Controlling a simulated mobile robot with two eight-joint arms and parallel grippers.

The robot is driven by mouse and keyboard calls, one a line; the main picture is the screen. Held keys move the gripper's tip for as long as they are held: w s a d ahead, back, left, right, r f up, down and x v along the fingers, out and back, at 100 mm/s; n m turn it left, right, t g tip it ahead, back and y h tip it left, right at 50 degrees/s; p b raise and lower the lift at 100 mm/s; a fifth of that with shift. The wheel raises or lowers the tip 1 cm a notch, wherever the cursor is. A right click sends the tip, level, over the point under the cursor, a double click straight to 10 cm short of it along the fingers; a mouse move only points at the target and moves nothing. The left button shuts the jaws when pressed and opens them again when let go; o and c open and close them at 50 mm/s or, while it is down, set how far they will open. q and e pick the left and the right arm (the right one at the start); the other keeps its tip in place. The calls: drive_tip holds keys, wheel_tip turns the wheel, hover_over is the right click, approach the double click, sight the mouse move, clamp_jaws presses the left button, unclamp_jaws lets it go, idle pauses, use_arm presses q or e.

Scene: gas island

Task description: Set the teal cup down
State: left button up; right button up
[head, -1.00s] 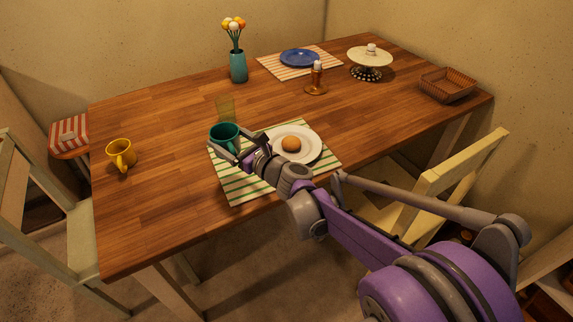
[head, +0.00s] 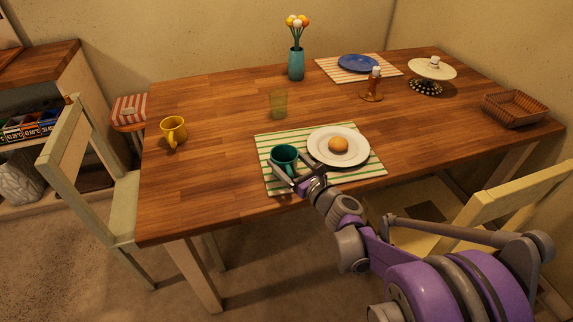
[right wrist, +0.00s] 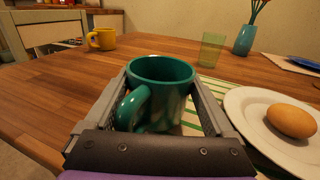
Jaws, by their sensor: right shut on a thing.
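The teal cup (head: 285,155) is upright over the left part of the green-striped placemat (head: 268,180), left of the white plate. My right gripper (head: 287,171) is shut on the cup from the front side. In the right wrist view the cup (right wrist: 163,72) stands between the two fingers of the gripper (right wrist: 165,105), its handle toward the wrist. Whether the cup's base touches the mat is hidden by the gripper and cannot be told. My left gripper is not in view.
A yellow mug (head: 174,131) stands far left on the wooden table (head: 215,180). The table between mug and mat is clear.

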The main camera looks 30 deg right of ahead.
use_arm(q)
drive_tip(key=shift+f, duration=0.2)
use_arm(e)
drive_tip(key=shift+f, duration=0.4)
drive_tip(key=shift+f, duration=0.2)
drive_tip(key=o, duration=1.3)
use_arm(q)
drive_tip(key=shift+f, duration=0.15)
use_arm(e)
drive_tip(key=shift+r, duration=0.1)
